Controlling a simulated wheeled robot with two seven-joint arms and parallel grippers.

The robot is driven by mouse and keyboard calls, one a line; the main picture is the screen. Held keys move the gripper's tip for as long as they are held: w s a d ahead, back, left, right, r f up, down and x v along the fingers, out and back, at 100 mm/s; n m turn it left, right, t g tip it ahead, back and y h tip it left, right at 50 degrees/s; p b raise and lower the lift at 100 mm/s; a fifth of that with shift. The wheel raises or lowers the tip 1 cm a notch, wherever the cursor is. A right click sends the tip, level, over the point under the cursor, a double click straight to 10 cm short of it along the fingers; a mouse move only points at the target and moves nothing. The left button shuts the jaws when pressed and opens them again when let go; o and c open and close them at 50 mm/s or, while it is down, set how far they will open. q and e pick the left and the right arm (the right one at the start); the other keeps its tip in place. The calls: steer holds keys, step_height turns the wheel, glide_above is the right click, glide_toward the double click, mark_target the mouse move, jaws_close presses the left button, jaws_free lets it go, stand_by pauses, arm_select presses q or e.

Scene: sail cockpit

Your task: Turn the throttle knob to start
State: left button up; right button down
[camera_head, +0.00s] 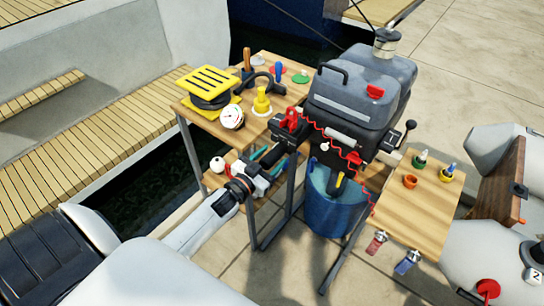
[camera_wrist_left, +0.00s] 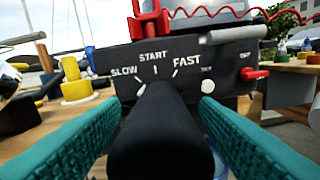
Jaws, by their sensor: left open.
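The throttle knob (camera_wrist_left: 158,130) is a thick black cylinder pointing toward me in the left wrist view. Behind it, the black outboard panel (camera_wrist_left: 225,52) carries the white words SLOW, START and FAST with tick marks above the knob. No pointer mark on the knob itself is clear to me. My left gripper (camera_head: 270,162) reaches the front of the outboard motor (camera_head: 362,95) from the lower left. Its teal fingers are open, one on each side of the knob, and gaps show between the fingers and the knob. My right gripper is not in view.
A red clip (camera_head: 291,120) with a coiled red cord sits above the knob. A blue bucket (camera_head: 335,212) stands below the motor. Wooden tables with small items stand left and right, the left one with a yellow-topped winch-like object (camera_head: 210,84).

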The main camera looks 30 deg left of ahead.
arm_select(q)
steer(key=shift+w+d, duration=0.1)
steer(key=shift+w, duration=0.3)
steer(key=shift+c, duration=0.4)
steer(key=c, duration=0.9)
steer(key=shift+m, duration=0.3)
steer(key=m, duration=0.3)
steer(key=shift+m, duration=2)
